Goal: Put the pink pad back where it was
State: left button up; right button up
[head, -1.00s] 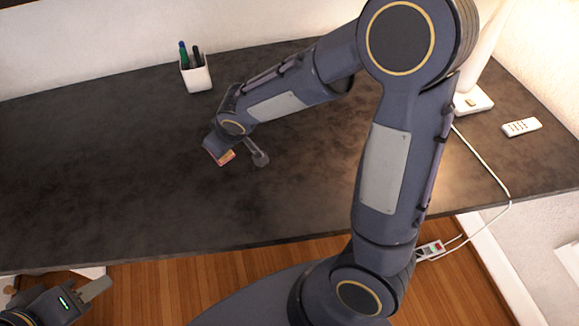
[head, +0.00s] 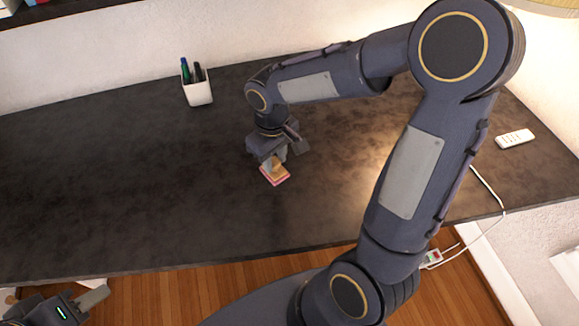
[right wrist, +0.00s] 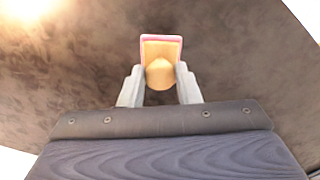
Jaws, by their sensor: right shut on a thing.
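The pink pad (head: 275,175) is a small flat block with a pink edge and a tan upper face, near the middle of the dark desk in the head view. My right gripper (head: 274,162) points down at it and is shut on it. In the right wrist view, the pad (right wrist: 161,42) sits between the fingertips of the right gripper (right wrist: 160,73), with a rounded tan part towards me. I cannot tell whether the pad touches the desk. My left gripper (head: 95,297) is at the lower left, beyond the desk's front edge; only one finger shows clearly.
A white pen cup (head: 198,92) stands at the back of the desk (head: 110,180). A white remote (head: 515,139) lies at the right, near a white cable (head: 492,190). The desk's left and middle are clear. My right arm covers part of the right side.

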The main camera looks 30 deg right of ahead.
jog(key=d+f, duration=0.2)
jog(key=f, duration=0.1)
jog(key=d+f, duration=0.2)
jog(key=shift+w+f, duration=0.1)
jog(key=shift+w, duration=0.25)
jog(key=f, duration=0.3)
jog(key=shift+d+f, duration=0.2)
jog(key=shift+f, duration=0.15)
jog(key=o, duration=1)
jog(key=shift+w+r, duration=0.1)
jog(key=shift+r, duration=0.1)
notch_tip(320, 180, up, 12)
jog(key=s+a+r+m+t+y, duration=0.1)
jog(key=s+r+t, duration=0.1)
jog(key=s, duration=0.3)
jog(key=s+a+r+m+t+y, duration=0.1)
jog(key=s+a+r+m, duration=0.1)
jog(key=s, duration=0.4)
jog(key=s+a+r+m+t+y, duration=0.1)
jog(key=s+r+t, duration=0.1)
jog(key=s, duration=0.3)
jog(key=shift+s+a+m+t+y+p, duration=0.15)
jog(key=shift+s+m+t+y+p, duration=0.15)
jog(key=shift+s+m+y, duration=0.1)
